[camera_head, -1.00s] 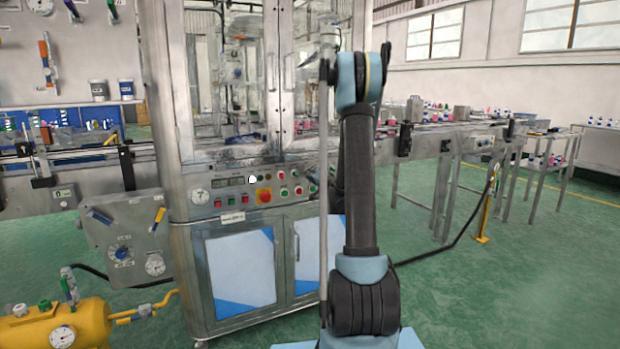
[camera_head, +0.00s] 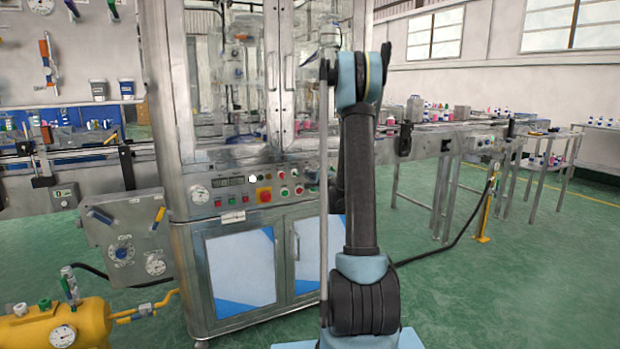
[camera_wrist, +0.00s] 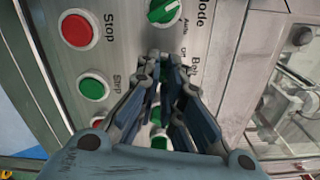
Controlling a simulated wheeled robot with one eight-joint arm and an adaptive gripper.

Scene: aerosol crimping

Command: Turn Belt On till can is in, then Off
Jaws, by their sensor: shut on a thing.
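The machine's control panel (camera_head: 235,193) faces me below the glass cabinet in the head view. In the wrist view the panel (camera_wrist: 125,45) shows a red Stop button (camera_wrist: 76,30), a green Step button (camera_wrist: 93,87) and a green Mode knob (camera_wrist: 165,10). My gripper (camera_wrist: 163,62) has its fingertips together at the panel, beside a partly covered label starting "Be". It is closed on what seems to be the Belt knob, which the fingers hide. Green parts show between the fingers. In the head view my arm hides the gripper. I cannot make out the can.
A conveyor (camera_head: 440,130) with bottles runs right from the cabinet; another (camera_head: 75,157) runs left. A grey valve box (camera_head: 125,240) and a yellow tank (camera_head: 55,328) stand at left. A metal door edge (camera_wrist: 235,75) lies right of the panel.

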